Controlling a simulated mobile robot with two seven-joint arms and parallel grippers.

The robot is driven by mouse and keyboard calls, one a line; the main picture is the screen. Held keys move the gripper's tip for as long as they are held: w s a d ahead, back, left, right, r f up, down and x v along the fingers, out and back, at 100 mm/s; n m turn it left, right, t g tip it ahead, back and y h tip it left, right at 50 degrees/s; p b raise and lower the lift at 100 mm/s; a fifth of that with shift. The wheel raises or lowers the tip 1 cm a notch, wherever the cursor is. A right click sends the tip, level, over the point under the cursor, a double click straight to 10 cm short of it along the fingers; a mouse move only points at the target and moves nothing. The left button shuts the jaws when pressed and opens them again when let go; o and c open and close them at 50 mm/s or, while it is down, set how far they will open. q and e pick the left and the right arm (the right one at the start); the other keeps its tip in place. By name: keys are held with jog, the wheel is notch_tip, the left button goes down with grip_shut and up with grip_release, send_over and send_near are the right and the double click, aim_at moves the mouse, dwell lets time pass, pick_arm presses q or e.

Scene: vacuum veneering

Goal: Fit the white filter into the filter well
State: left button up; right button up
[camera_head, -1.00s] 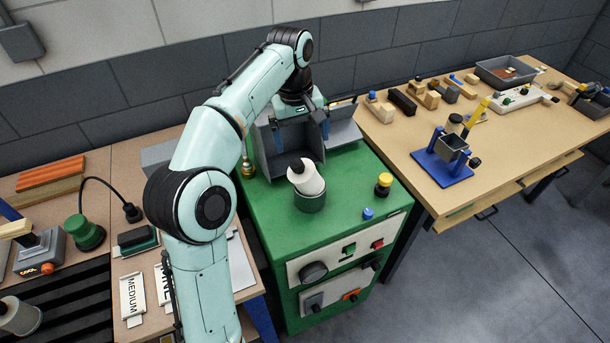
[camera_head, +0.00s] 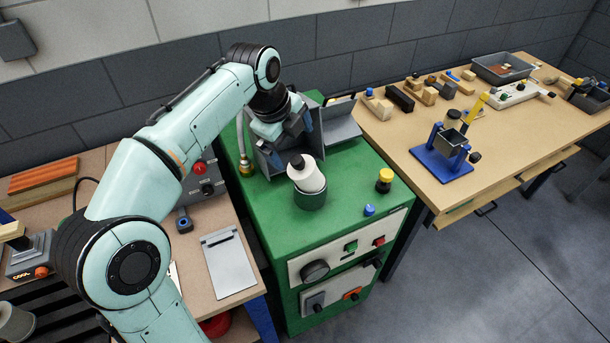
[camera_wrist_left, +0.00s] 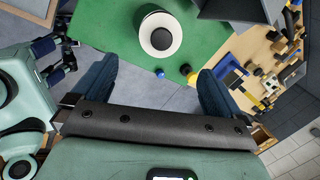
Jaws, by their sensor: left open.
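The white filter (camera_head: 309,178), with a black knob on top, stands in the mouth of the dark green filter well (camera_head: 311,201). It leans slightly to the upper left, and its lower end is hidden inside the well. In the left wrist view the filter (camera_wrist_left: 150,20) shows from above, ahead of my fingers. My left gripper (camera_head: 284,130) is open and empty, behind and above the filter, apart from it. Its spread blue fingers (camera_wrist_left: 156,88) show in the wrist view. My right gripper (camera_wrist_left: 58,60) shows small at the left there; its jaw opening is unclear.
The well is on a green cabinet (camera_head: 345,232) with a yellow-topped knob (camera_head: 384,181) and a blue knob (camera_head: 369,210). An open grey box (camera_head: 341,122) stands behind. A wooden bench (camera_head: 480,150) with tools is at right. The cabinet top around the well is mostly clear.

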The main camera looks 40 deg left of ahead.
aim_at(303, 169)
pick_arm(q)
jog(key=x, duration=0.7)
jog(key=shift+f+b, duration=0.2)
jog(key=shift+b, duration=0.2)
jog(key=shift+a+x, duration=0.2)
jog(key=shift+x, duration=2.8)
jog(key=shift+w, duration=0.1)
jog(key=c, duration=1.2)
notch_tip(303, 169, up, 20)
jog(key=p, duration=0.3)
pick_arm(e)
jog(key=shift+t, duration=0.3)
jog(key=shift+w+r, duration=1.7)
jog(key=shift+w, duration=0.15)
